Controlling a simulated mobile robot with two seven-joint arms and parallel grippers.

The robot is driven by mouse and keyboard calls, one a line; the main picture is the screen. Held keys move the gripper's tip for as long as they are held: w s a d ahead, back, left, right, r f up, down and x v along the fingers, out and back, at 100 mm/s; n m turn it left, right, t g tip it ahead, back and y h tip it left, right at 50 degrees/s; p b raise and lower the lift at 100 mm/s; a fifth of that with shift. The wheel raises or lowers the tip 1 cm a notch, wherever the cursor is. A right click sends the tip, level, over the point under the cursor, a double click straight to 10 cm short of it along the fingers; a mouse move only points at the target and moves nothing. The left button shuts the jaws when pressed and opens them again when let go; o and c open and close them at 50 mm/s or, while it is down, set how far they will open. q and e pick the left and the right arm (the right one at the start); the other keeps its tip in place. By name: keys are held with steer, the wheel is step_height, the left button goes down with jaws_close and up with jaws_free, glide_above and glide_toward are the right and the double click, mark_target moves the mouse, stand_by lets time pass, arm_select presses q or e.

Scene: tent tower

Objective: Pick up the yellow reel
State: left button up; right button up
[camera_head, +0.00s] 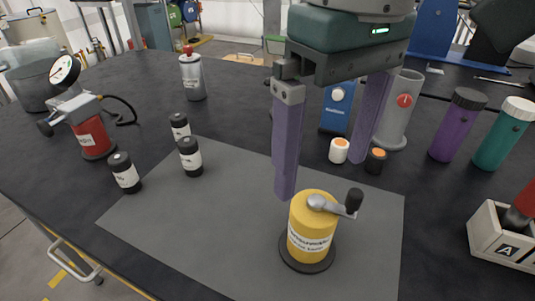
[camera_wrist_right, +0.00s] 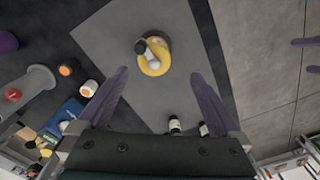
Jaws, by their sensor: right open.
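The yellow reel (camera_head: 312,228) stands upright on a dark round base on the grey mat (camera_head: 190,220). It has a metal crank with a black knob on top. My right gripper (camera_head: 322,178) is open and empty, pointing down, with its purple fingers apart. In the head view its fingertips are above and behind the reel. The right wrist view shows the reel (camera_wrist_right: 153,55) ahead of the fingers (camera_wrist_right: 160,82), in line with the gap between them and not touched. My left gripper is not in view.
Several small black bottles (camera_head: 190,157) stand at the mat's far left edge. White (camera_head: 339,151) and black (camera_head: 375,161) orange-topped containers stand behind the reel. A red device with a gauge (camera_head: 92,135) is at left. A box marked A (camera_head: 490,237) is at right. The mat left of the reel is clear.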

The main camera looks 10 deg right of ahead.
mark_target(316, 200)
steer(key=shift+w+d+f, duration=0.2)
steer(key=shift+w+f, duration=0.1)
steer(key=shift+f, duration=0.15)
step_height(316, 200, down, 4)
steer(key=f, duration=0.1)
steer(key=f+b, duration=0.1)
steer(key=f, duration=0.3)
steer(key=shift+w+f, duration=0.2)
steer(key=shift+w, duration=0.05)
jaws_close()
stand_by(0.4)
